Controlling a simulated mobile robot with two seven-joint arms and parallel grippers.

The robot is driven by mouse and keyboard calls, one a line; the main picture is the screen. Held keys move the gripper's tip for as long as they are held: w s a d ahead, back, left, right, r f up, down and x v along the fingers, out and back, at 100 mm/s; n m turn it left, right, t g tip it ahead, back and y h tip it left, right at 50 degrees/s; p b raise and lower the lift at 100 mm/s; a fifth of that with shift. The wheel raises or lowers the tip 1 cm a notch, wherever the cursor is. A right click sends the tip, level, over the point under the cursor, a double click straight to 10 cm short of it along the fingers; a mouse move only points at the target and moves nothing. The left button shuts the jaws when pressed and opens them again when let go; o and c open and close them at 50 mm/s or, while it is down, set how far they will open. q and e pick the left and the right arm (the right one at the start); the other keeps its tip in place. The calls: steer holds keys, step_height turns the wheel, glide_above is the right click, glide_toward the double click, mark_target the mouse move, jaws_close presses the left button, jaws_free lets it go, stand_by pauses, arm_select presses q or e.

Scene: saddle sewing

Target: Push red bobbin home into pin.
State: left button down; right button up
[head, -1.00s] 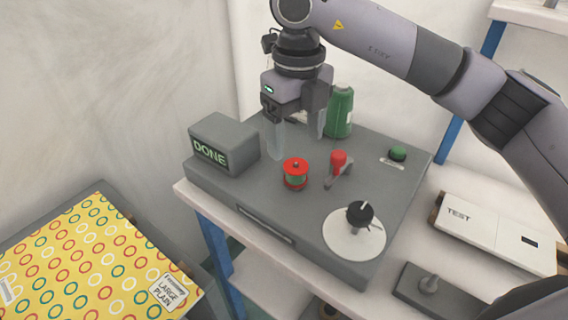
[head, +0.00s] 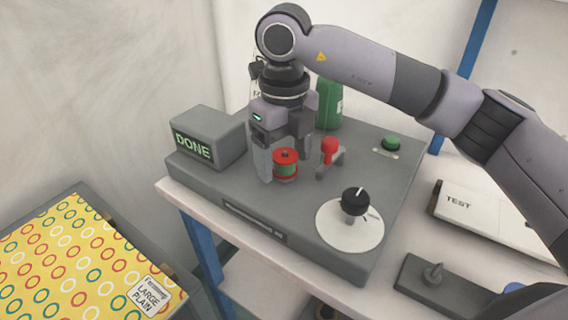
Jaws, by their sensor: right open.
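The red bobbin (head: 285,165), with a green band around its middle and a dark pin tip at its top centre, sits upright on the grey machine top (head: 225,185). My right gripper (head: 284,168) is open and low over the machine, pointing down. One finger is at the bobbin's left and the other is behind it to the right. I cannot tell whether either finger touches the bobbin. How deep the bobbin sits on the pin is hidden. My left gripper is not in view.
A red-tipped lever (head: 329,148) stands just right of the bobbin. A black knob (head: 355,202) on a white dial (head: 338,232) is at front right. A box reading DONE (head: 207,138) is at left, a green bottle (head: 328,104) behind, and a green button (head: 391,143) at right.

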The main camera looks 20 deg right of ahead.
mark_target(283, 152)
steer(key=c, duration=1.2)
steer(key=shift+c, duration=0.2)
steer(key=shift+r, duration=0.15)
steer(key=shift+r+p, duration=1.75)
steer(key=shift+r, duration=0.7)
steer(key=shift+r+p, duration=0.8)
steer(key=shift+r, duration=0.35)
steer(key=shift+w+r+p, duration=0.3)
steer(key=shift+r+p, duration=0.35)
steer(key=shift+r, duration=0.15)
steer(key=shift+f, duration=0.1)
